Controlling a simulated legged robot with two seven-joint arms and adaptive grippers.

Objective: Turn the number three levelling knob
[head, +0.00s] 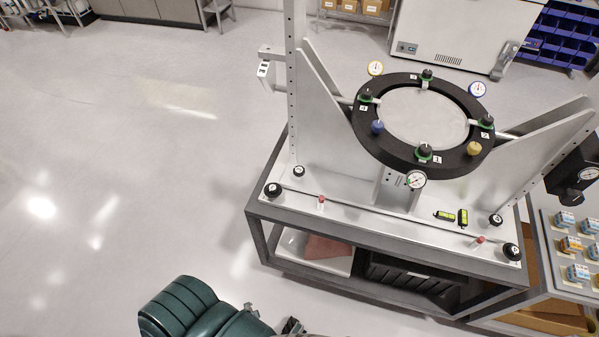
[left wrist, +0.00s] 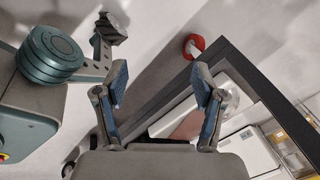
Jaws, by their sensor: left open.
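A black ring mount (head: 365,143) holds a round pale mirror (head: 425,118) on the bench fixture. Four-way spaced black knobs with green bases stand on the ring: front (head: 424,152), left (head: 366,96), back (head: 427,75) and right (head: 486,122). Small white number tags lie beside them, too small to read surely, so I cannot tell which is number three. My left gripper (left wrist: 163,88) is open and empty in the left wrist view, low beside the bench frame (left wrist: 260,85), apart from every knob. My right gripper is not seen.
Blue (head: 377,127) and yellow (head: 474,148) knobs and several dial gauges (head: 416,179) crowd the ring. Upright plates (head: 325,100) flank it. Black round feet or knobs (head: 273,189) sit at the base corners. A side cart (head: 550,225) stands right. Floor on the left is clear.

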